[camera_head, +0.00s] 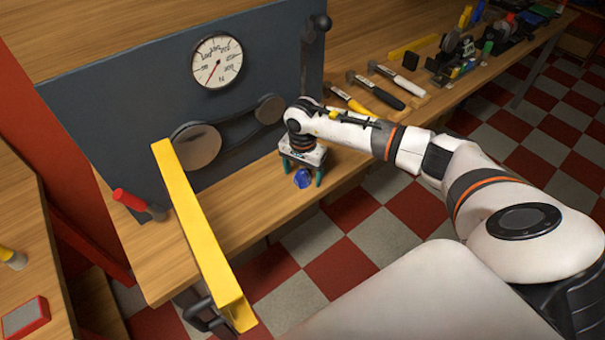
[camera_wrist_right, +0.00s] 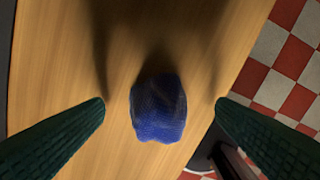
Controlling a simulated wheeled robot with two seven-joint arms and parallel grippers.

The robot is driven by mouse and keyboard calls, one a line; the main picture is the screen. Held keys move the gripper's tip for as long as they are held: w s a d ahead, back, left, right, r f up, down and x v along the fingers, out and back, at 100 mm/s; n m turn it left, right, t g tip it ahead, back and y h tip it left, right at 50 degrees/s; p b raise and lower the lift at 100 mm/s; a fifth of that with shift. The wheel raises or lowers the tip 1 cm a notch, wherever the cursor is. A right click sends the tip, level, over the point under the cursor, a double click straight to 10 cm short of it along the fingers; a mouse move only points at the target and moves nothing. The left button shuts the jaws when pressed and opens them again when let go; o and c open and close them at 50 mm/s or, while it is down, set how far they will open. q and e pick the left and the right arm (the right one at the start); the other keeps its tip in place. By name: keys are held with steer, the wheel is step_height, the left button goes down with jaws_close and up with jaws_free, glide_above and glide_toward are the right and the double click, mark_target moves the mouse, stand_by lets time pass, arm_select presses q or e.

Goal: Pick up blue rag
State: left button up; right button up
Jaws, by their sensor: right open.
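The blue rag (camera_head: 302,178) is a crumpled lump on the wooden bench, near its front edge. My right gripper (camera_head: 302,182) is over it, pointing down, with its green fingers on either side. In the right wrist view the rag (camera_wrist_right: 158,108) lies between the two open fingers (camera_wrist_right: 160,108), with a gap on each side. The fingers do not touch it in that view. My left gripper does not show in either view.
A dark panel (camera_head: 120,90) with a gauge (camera_head: 217,62) stands behind the rag. A yellow bar (camera_head: 195,230) and a red-handled tool (camera_head: 130,200) are to the left. Hammers (camera_head: 375,88) lie to the right on the bench (camera_head: 265,200). Checkered floor (camera_head: 385,230) lies in front.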

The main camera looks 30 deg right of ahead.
mark_target(302, 171)
steer(key=shift+f, duration=0.15)
steer(key=c, duration=1)
steer(key=shift+c, duration=0.3)
step_height(302, 171, up, 9)
steer(key=shift+r+b, duration=0.1)
steer(key=shift+b, duration=1.05)
steer(key=shift+r, duration=0.5)
